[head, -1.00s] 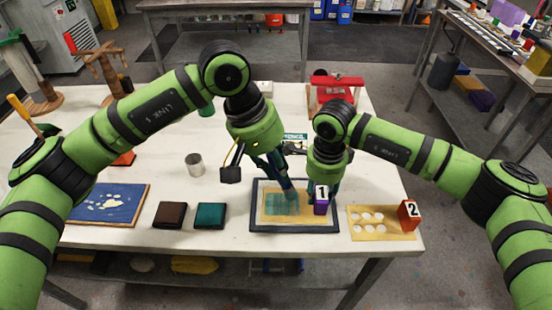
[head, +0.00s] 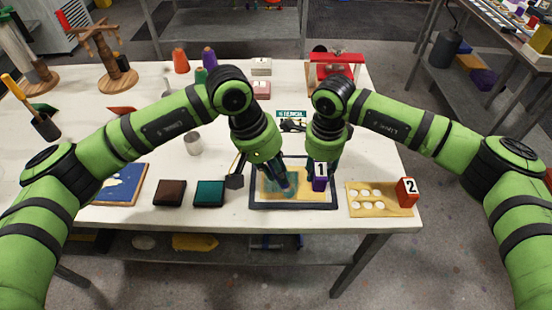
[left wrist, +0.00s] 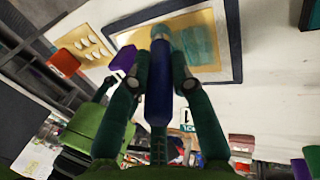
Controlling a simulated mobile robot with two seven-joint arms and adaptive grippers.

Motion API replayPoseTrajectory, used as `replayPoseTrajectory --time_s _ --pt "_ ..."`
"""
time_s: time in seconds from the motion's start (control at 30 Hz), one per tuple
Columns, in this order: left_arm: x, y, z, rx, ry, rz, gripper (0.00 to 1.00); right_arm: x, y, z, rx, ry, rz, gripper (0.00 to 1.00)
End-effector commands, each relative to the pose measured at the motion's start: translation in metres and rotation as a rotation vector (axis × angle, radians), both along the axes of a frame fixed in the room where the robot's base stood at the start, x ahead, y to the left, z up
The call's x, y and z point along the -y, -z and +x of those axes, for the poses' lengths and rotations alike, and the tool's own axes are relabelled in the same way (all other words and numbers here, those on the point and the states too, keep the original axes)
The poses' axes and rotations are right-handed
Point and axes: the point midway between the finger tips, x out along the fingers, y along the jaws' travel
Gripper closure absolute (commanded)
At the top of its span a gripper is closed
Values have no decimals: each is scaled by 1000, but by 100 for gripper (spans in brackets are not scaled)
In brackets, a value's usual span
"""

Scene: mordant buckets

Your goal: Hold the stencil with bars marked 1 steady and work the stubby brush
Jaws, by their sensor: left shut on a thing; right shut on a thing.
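The stencil marked 1 lies inside a dark-rimmed frame (head: 293,208) on the white table. Its purple block (head: 320,183) carries the number 1, and my right gripper (head: 314,180) is shut on that block. My left gripper (left wrist: 159,75) is shut on the stubby brush (left wrist: 159,95), which has a dark blue handle. The brush points down at a teal patch (left wrist: 198,45) on the yellowish sheet. I cannot tell whether the bristles touch it. My grippers hide part of the stencil in the head view, including most of its bars.
A second stencil (head: 366,208) with round holes and a red-orange block marked 2 (head: 407,191) lies to the right. A brown pad (head: 170,193), a teal pad (head: 210,193) and a blue board (head: 120,185) lie to the left. A metal cup (head: 193,143) stands behind the pads.

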Motion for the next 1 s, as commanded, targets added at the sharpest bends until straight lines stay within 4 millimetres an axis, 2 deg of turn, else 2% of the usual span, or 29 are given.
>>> replayPoseTrajectory --time_s 0.03,0.4,0.87,0.93,1.0 --pt "8 0 0 2 4 -4 100 0 0 0 -1 -1 0 97" --pt "41 1 -1 2 2 -3 100 0 0 0 -1 0 0 97" --pt "-3 1 0 1 0 -1 100 0 0 0 0 0 0 97" --pt "-1 -5 1 3 2 -3 100 0 0 0 0 0 0 97" --pt "-1 -22 1 6 2 -3 100 0 0 0 0 0 0 97"
